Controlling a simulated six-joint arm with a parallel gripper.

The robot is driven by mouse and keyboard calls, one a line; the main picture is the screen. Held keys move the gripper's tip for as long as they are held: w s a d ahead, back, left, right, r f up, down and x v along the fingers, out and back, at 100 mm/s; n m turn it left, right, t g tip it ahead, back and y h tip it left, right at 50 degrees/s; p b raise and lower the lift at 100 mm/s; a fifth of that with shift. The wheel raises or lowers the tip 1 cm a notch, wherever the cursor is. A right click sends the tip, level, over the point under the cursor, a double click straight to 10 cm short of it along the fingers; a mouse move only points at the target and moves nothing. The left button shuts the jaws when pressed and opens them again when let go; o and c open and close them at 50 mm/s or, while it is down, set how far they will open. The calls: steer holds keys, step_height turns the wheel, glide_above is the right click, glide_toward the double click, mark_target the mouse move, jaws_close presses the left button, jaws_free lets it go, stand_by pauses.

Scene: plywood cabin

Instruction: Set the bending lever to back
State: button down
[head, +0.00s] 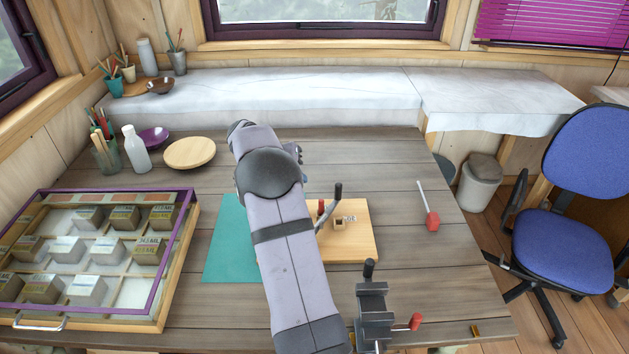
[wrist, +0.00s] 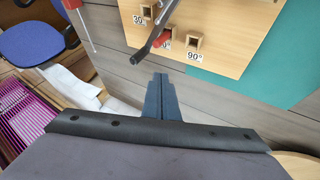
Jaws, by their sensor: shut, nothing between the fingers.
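The bending lever (head: 338,191) is a metal rod with a dark grip, on a light wooden board (head: 361,245). In the head view it slants up and to the right; its foot is partly hidden by my arm. In the wrist view the lever's grip (wrist: 142,57) points toward the camera, with a red part (wrist: 165,38) behind it. The board there shows square holes labelled 30° and 90°. My gripper (wrist: 160,80) is shut and empty, just beside the grip in the picture; contact cannot be told. My arm hides the gripper in the head view.
A teal mat (head: 228,250) lies left of the board. A dark vise (head: 372,310) with a red handle is at the front. A red-handled tool (head: 432,220) lies to the right. A glazed sample case (head: 180,250) fills the table's left. The table right of the board is mostly clear.

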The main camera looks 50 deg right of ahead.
steer(key=p+x, duration=0.3)
steer(key=x, duration=0.6)
steer(key=shift+d+f+p, duration=0.15)
steer(key=shift+d+p, duration=0.05)
steer(key=shift+p, duration=0.2)
steer(key=shift+s+d+p, duration=0.75)
steer(key=shift+d+p, duration=0.05)
steer(key=shift+d, duration=0.05)
steer(key=shift+s+d+f+p, duration=0.1)
steer(key=shift+s+d+p, duration=0.3)
steer(key=shift+s+d, duration=0.15)
steer(key=shift+d, duration=0.1)
steer(key=shift+s+f+b, duration=0.1)
steer(key=shift+b, duration=0.2)
